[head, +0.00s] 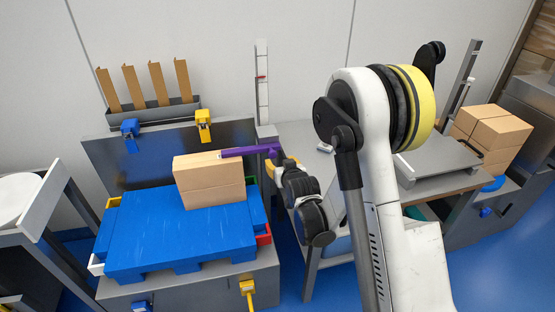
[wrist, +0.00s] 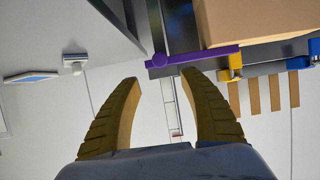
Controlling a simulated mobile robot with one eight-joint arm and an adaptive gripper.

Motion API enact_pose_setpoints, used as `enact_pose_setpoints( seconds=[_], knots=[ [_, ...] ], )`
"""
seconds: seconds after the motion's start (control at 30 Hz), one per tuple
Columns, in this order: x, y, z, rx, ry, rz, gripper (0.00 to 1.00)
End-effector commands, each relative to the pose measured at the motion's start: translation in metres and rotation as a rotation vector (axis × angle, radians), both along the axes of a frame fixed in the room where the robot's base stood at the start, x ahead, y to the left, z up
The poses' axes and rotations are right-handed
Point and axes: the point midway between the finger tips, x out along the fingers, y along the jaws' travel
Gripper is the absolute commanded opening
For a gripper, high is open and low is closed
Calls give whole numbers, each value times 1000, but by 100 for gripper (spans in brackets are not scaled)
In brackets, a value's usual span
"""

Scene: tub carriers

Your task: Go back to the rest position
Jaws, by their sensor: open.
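My gripper (head: 270,168) is near the middle of the head view, to the right of the cardboard boxes, partly hidden by my own arm. In the wrist view its two yellow ribbed fingers (wrist: 164,77) are spread apart with nothing between them. A purple bar (head: 248,151) reaches from the top box's right side toward my gripper. It also shows in the wrist view (wrist: 195,57), just beyond the fingertips and apart from them. I cannot tell what supports it.
Two stacked cardboard boxes (head: 209,180) stand on a blue pallet-like lid (head: 170,240). Behind is a grey rack (head: 155,113) with several upright brown strips. On the right are a table with a grey plate (head: 440,168) and more boxes (head: 490,130). Blue floor shows between the stations.

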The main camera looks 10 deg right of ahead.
Motion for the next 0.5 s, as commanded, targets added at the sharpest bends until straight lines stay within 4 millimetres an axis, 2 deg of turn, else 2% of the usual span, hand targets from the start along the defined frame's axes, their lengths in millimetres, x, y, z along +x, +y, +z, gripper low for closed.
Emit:
enact_pose_setpoints(
  seconds=[0.17, 0.27, 0.37, 0.5],
  knots=[
    [0, 0, 2, 0, 2, 0, 51],
    [-5, 0, 14, 0, 18, 0, 51],
    [-18, 0, 39, 0, 57, 0, 51],
    [-53, 0, 82, 0, 136, 0, 51]
  ],
)
